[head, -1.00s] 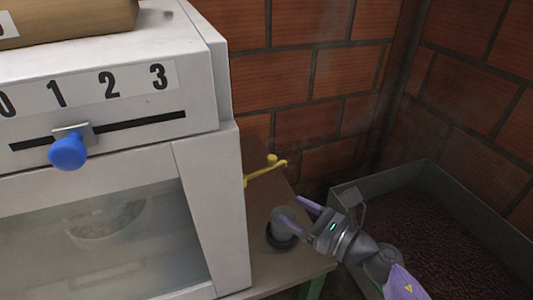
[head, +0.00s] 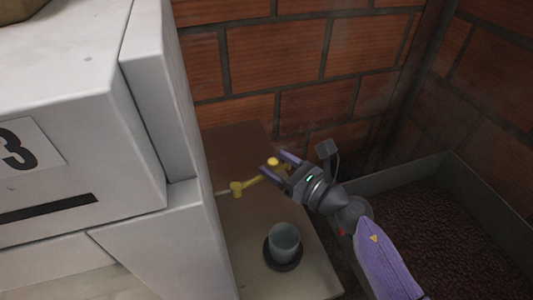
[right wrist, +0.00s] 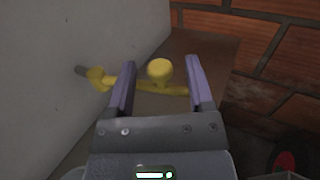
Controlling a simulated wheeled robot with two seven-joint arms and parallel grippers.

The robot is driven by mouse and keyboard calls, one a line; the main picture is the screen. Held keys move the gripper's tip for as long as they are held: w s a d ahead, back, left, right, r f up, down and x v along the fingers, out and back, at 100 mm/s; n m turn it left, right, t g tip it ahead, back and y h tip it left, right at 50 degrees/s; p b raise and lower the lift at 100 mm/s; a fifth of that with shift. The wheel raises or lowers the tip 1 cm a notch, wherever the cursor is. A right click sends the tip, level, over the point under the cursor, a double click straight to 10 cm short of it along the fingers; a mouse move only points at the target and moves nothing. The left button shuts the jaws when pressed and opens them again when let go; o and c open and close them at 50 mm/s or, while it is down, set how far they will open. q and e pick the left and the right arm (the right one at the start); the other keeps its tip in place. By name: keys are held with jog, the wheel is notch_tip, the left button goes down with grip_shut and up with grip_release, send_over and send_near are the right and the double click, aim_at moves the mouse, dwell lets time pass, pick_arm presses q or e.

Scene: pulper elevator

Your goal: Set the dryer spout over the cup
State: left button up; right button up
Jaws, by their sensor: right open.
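The yellow dryer spout (head: 251,184) sticks out of the machine's white side wall and points toward the brick wall, with a round yellow knob (right wrist: 160,70) on top. The grey cup (head: 284,240) stands upright on a dark round base (head: 283,263), nearer to me than the spout; the spout's end is not above it. My right gripper (head: 276,164) is open at the spout's outer part. In the right wrist view, the knob stands between its two purple fingers (right wrist: 161,62), with gaps on both sides. My left gripper is not in view.
The white dryer (head: 70,120) stands at the left, close beside the spout. A brown table (head: 245,245) carries the cup. A grey bin (head: 463,205) of dark beans is at the right. Brick walls close off the back.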

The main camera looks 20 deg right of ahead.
aim_at(277, 165)
jog(key=x, duration=0.3)
jog(key=shift+w+a, duration=0.1)
jog(key=shift+w, duration=0.05)
grip_shut()
dwell(1.1)
